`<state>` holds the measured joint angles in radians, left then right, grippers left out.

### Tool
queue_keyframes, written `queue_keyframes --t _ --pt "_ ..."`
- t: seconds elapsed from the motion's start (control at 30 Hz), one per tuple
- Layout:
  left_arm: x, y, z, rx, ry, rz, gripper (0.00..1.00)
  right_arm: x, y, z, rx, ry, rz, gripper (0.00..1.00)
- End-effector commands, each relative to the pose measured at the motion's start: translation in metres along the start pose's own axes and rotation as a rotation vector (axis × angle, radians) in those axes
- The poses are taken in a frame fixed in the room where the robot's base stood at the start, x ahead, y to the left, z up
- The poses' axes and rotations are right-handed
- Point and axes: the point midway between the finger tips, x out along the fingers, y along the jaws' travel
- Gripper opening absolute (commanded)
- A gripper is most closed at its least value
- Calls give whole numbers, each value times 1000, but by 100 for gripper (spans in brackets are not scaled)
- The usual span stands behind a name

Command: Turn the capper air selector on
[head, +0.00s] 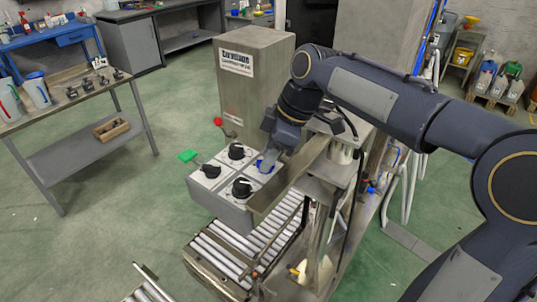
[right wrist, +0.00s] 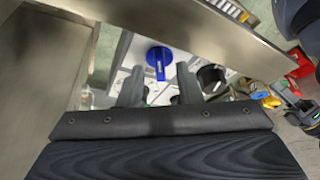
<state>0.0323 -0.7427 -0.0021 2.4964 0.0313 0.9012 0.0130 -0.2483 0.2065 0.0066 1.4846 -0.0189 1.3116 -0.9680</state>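A grey control box (head: 219,207) carries several rotary selectors on its sloped top. One selector has a blue knob (head: 264,167); the others have black knobs, such as the front one (head: 242,187) and the back one (head: 236,151). I cannot read their labels, so I cannot tell which is the capper air selector. My right gripper (head: 270,157) is at the blue knob. In the right wrist view its two fingers (right wrist: 158,82) are apart, with the blue knob (right wrist: 159,58) showing between and beyond them. Contact is not visible. My left gripper is not in view.
A steel plate (head: 290,180) stands close beside the gripper and the box. A tall metal cabinet (head: 250,90) rises behind. A roller conveyor (head: 230,255) runs below. A workbench (head: 70,100) stands at the left, with open green floor between.

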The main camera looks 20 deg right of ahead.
Motion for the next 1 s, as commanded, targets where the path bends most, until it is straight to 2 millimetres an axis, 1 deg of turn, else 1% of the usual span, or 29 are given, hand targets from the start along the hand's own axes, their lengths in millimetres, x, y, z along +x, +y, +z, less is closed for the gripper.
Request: queue_keyframes --t 0.3,0.43,0.6,1.0 --pt "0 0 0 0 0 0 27 -52 0 0 0 2 4 32" --pt "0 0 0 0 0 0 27 -67 0 0 -1 1 3 32" --pt "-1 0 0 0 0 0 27 -74 0 0 0 0 1 32" --pt "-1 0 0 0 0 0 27 -74 -1 2 7 1 2 32"
